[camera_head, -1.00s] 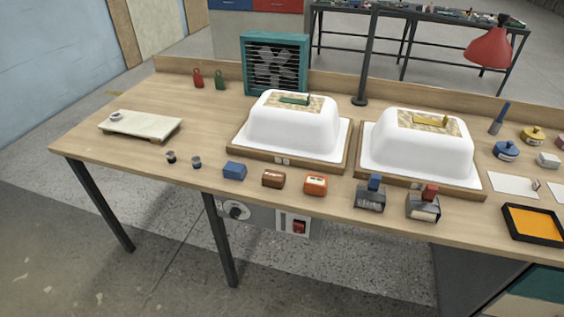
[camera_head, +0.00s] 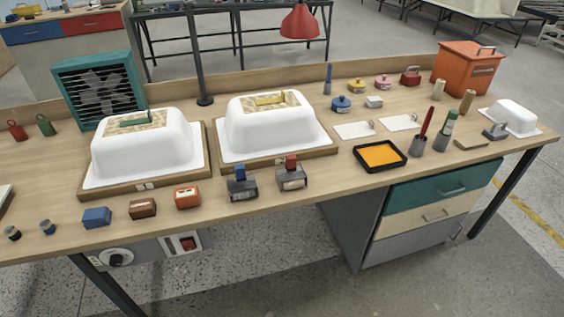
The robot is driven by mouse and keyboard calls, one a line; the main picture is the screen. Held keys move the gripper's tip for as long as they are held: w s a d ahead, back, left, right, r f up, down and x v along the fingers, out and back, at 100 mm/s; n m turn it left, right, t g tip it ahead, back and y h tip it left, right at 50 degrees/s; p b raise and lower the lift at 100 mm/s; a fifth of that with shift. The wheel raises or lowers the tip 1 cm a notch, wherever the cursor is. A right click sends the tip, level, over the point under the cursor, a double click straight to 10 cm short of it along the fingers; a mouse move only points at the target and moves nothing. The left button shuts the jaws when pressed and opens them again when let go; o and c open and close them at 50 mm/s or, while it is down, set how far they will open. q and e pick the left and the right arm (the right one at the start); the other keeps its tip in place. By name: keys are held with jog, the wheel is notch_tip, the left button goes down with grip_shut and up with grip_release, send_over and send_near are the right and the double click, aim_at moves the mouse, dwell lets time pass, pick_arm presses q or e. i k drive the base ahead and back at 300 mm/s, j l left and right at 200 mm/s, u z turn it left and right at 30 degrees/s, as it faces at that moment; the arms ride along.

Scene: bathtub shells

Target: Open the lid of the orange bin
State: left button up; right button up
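The orange bin (camera_head: 467,74) stands at the back right of the wooden workbench. Its orange lid (camera_head: 475,50) is on top and closed, with a grey handle (camera_head: 486,49) on it. Neither of my grippers shows in the head view.
Two white tub shells (camera_head: 143,143) (camera_head: 262,121) sit on wooden boards on the bench. A teal fan (camera_head: 100,87) and red lamp (camera_head: 300,22) are behind. Wooden cylinders (camera_head: 438,90), a black tray (camera_head: 380,155) and a small white tub (camera_head: 512,116) are near the bin. Drawers (camera_head: 445,190) are below.

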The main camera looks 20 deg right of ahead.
aim_at(470, 51)
jog(key=z, duration=1.6)
jog(key=u, duration=0.2)
jog(key=i+l+u, duration=0.5)
jog(key=l+u, duration=0.2)
jog(key=l, duration=0.25)
jog(key=i, duration=0.05)
